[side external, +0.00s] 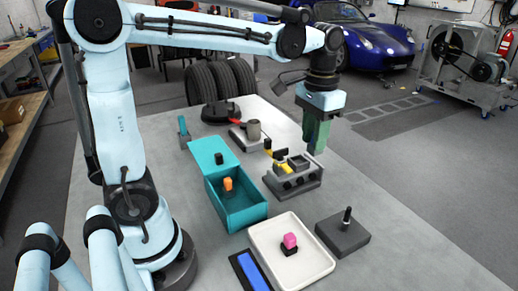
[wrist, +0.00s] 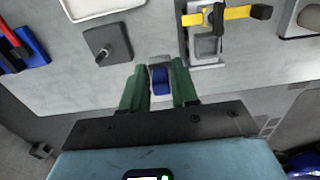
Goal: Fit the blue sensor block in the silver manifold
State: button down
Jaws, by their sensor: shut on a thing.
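The blue sensor block (wrist: 160,80) sits between the two green fingers of my gripper (wrist: 158,68) in the wrist view. My gripper is shut on it. In the side view my gripper (side external: 316,148) points down above the table, behind and to the right of the silver manifold, and its fingers hide most of the block. The silver manifold (side external: 292,184) stands on the table with a yellow clamp arm on top. In the wrist view the manifold (wrist: 206,48) is to the right of the block, apart from it, and the yellow arm (wrist: 238,13) with a black tip lies across it.
A teal box (side external: 245,213) with its lid open holds an orange-topped part. A white tray (side external: 310,270) holds a pink-topped part. A dark block with a peg (side external: 343,238) stands at the right table edge. A grey fixture (side external: 245,137) stands behind the manifold.

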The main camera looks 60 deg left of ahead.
jog(key=w+a+f, duration=0.1)
jog(key=a+f, duration=0.1)
jog(key=a, duration=0.1)
jog(key=a+f, duration=0.1)
jog(key=a, duration=0.1)
jog(key=w+a+f, duration=0.1)
jog(key=a+f, duration=0.1)
jog(key=a, duration=0.1)
jog(key=shift+w+a+f, duration=0.3)
jog(key=shift+a+f, duration=0.05)
jog(key=shift+f, duration=1.95)
jog(key=shift+f, duration=0.1)
jog(key=c, duration=0.9)
grip_release()
jog(key=shift+o, duration=0.2)
notch_tip(320, 180, up, 11)
jog(key=s+d+f+t, duration=0.5)
jog(key=s+d+t, duration=0.2)
jog(key=s+d, duration=0.3)
jog(key=shift+s+f, duration=0.15)
jog(key=shift+s, duration=0.1)
